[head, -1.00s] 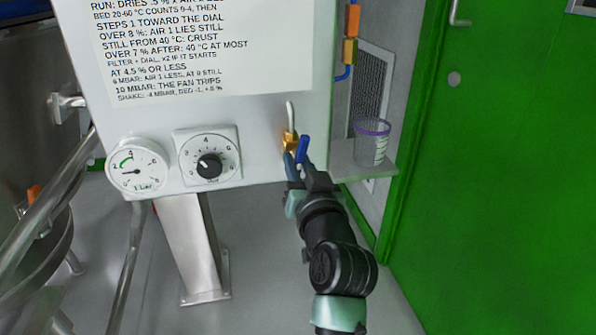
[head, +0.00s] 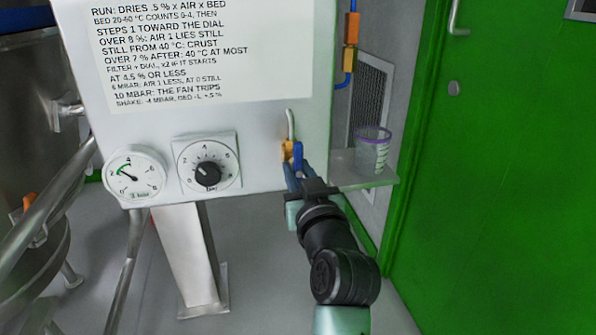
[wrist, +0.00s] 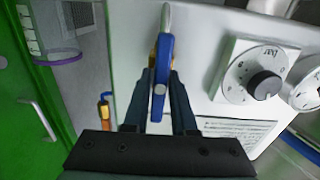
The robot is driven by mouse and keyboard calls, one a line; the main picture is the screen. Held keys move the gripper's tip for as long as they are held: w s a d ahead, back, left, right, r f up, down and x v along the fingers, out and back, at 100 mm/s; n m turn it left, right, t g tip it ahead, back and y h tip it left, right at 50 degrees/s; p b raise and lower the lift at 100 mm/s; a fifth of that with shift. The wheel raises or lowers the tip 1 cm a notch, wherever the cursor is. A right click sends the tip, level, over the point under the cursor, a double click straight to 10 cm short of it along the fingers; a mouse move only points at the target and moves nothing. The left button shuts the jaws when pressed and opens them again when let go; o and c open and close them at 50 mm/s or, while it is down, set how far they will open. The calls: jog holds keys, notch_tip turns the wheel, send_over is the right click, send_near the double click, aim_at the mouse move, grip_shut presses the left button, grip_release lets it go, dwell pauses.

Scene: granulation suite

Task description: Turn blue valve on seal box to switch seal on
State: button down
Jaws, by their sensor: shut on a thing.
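The seal box (head: 262,130) is a pale panel with a printed sheet. On its right side is a brass valve body (head: 287,151) with a pale pipe above it and a blue valve handle (head: 298,155). In the wrist view the blue handle (wrist: 163,62) stands lengthwise between my fingers. My gripper (head: 294,170) is shut on the blue handle. The gripper also shows in the wrist view (wrist: 160,88), with its dark fingers on both sides of the handle. The fingers hide part of the valve body.
A round gauge (head: 134,176) and a black dial (head: 208,174) are left of the valve. A clear cup (head: 371,150) with a purple rim stands on a small shelf (head: 350,180) to the right. A green door (head: 500,150) is at far right.

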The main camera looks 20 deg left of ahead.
jog(key=c, duration=0.7)
grip_release()
jog(key=p+v, duration=0.3)
jog(key=v, duration=1)
jog(key=shift+p, duration=0.35)
jog(key=d+r+m+t+h+p, duration=0.1)
jog(key=d+r+t+h+p, duration=0.15)
jog(key=r, duration=0.85)
jog(key=d+r+m+t+h+p, duration=0.1)
jog(key=d+r+t+p, duration=0.15)
jog(key=r, duration=0.75)
jog(key=s+d+r+m+t+h+p, duration=0.25)
jog(key=s+r+t, duration=0.2)
jog(key=r, duration=0.65)
jog(key=s+d+r+m+t+h+p, duration=0.15)
jog(key=s+d+r+t+h, duration=0.35)
jog(key=r, duration=0.6)
jog(key=r+p, duration=1.2)
jog(key=a+r+g+p, duration=0.1)
jog(key=r+p, duration=1.1)
jog(key=r, duration=0.1)
jog(key=r+m+g+y+p, duration=0.1)
jog(key=r+p, duration=1.1)
jog(key=p, duration=0.1)
jog(key=shift+s+a+r, duration=0.2)
jog(key=shift+s+r, duration=0.1)
jog(key=shift+s, duration=0.05)
